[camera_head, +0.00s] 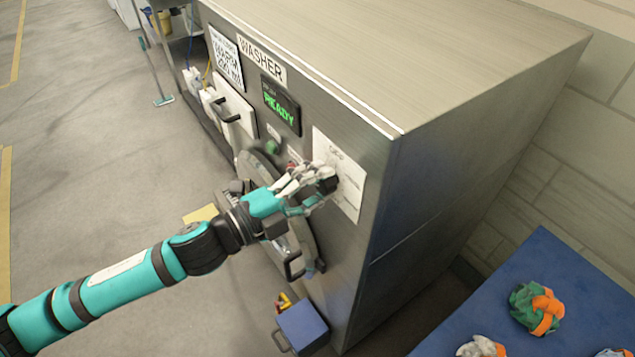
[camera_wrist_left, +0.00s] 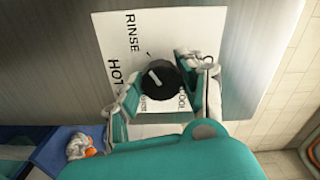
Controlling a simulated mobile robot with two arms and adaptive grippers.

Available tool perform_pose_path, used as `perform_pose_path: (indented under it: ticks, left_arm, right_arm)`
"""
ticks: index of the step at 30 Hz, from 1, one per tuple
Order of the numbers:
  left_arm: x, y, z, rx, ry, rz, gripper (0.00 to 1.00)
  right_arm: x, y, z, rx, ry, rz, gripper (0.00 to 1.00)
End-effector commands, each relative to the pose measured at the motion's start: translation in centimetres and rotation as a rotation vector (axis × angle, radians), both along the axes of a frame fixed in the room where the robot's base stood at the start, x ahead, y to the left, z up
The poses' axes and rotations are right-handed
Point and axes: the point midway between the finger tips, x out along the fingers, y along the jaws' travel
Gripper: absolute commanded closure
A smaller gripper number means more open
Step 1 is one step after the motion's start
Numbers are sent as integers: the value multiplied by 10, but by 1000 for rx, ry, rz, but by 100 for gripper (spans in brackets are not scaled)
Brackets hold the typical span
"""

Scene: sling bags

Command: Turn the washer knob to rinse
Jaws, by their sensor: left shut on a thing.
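The washer (camera_head: 370,130) is a large grey metal box. A white dial panel (camera_head: 350,200) is on its front near the right edge. The black knob (camera_wrist_left: 163,84) sits on this panel, with a white pointer line slanting toward upper left in the wrist view. RINSE is printed above left of the knob and HOT to its left; other labels are partly hidden by my fingers. My left gripper (camera_wrist_left: 160,85) has a finger on each side of the knob and is shut on it. In the head view the left gripper (camera_head: 315,181) covers part of the panel. My right gripper is not in view.
A lit green display (camera_head: 281,104) and a round door (camera_head: 290,240) are on the washer front. A blue table (camera_head: 560,270) with cloth bundles (camera_head: 537,308) stands at the right. A blue box (camera_head: 302,325) is on the floor below. The floor at left is open.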

Motion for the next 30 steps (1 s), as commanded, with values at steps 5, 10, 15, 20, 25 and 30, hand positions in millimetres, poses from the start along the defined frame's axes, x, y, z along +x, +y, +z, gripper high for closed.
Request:
perform_pose_path:
  ticks: [5, 10, 15, 20, 25, 30]
  left_arm:
    - [0, 1, -3, 5, 3, 3, 93]
    - [0, 1, -3, 5, 3, 2, 45]
    - [0, 0, -1, 2, 1, 1, 38]
    - [0, 1, -1, 1, 1, 1, 38]
    - [-9, 13, -2, 2, 4, 2, 38]
    - [-30, 42, -3, 5, 8, 3, 38]
  right_arm:
    - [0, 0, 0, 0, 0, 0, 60]
    - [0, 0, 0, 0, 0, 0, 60]
    - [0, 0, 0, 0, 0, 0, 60]
    - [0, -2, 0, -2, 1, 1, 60]
    - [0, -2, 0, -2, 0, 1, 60]
    - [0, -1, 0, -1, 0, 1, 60]
